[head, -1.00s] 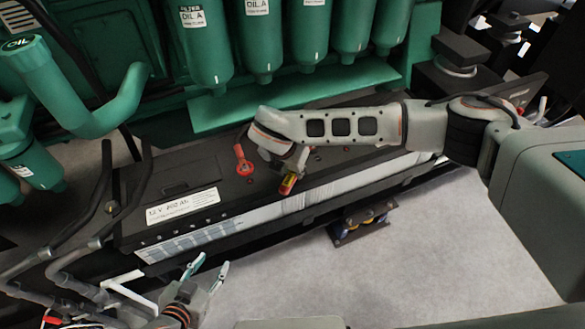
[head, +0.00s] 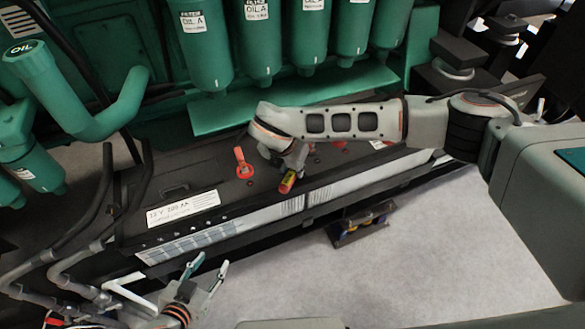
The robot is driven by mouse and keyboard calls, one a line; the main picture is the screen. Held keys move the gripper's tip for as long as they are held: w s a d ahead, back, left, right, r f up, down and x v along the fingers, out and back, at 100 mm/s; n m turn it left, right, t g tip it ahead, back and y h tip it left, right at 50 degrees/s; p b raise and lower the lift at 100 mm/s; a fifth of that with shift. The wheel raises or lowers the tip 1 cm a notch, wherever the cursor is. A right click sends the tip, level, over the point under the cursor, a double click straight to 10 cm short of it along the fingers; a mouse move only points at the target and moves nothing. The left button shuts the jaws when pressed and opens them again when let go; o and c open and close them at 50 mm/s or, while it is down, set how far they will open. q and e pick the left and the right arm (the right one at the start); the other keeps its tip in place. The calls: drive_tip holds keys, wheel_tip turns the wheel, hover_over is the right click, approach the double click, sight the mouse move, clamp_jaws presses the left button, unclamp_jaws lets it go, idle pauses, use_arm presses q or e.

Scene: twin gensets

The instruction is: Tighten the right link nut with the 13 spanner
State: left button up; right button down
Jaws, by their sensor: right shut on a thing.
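My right gripper (head: 284,168) is low over the black battery box (head: 186,178), pointing down. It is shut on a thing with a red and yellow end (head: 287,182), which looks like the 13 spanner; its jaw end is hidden. A red ring-ended piece (head: 243,164) lies on the box top just left of this gripper, apart from it. The right link nut cannot be made out; my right wrist and forearm cover that part of the box top. My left gripper (head: 208,271) is open and empty in front of the box's left end.
A row of green oil filters (head: 258,40) hangs above a green ledge (head: 290,108) behind the box. Black cables (head: 100,190) and a green filler pipe (head: 75,110) crowd the left. The grey floor (head: 430,255) in front is clear, except for a small mount (head: 360,225).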

drive_tip(key=shift+r, duration=0.15)
drive_tip(key=d+n, duration=0.1)
drive_tip(key=s+d+n+p, duration=0.1)
drive_tip(key=shift+d+r+y, duration=0.1)
drive_tip(key=shift+d+y, duration=0.2)
drive_tip(key=shift+d, duration=0.05)
drive_tip(key=w+d+n+y, duration=0.1)
drive_tip(key=d+n+y, duration=0.2)
drive_tip(key=d+n, duration=0.7)
drive_tip(key=shift+w+d, duration=0.3)
drive_tip(key=shift+d, duration=0.2)
drive_tip(key=shift+f+b, duration=0.45)
drive_tip(key=shift+f, duration=0.05)
idle(0.5)
drive_tip(key=shift+f, duration=0.35)
drive_tip(key=shift+f+b, duration=0.1)
drive_tip(key=shift+b, duration=0.2)
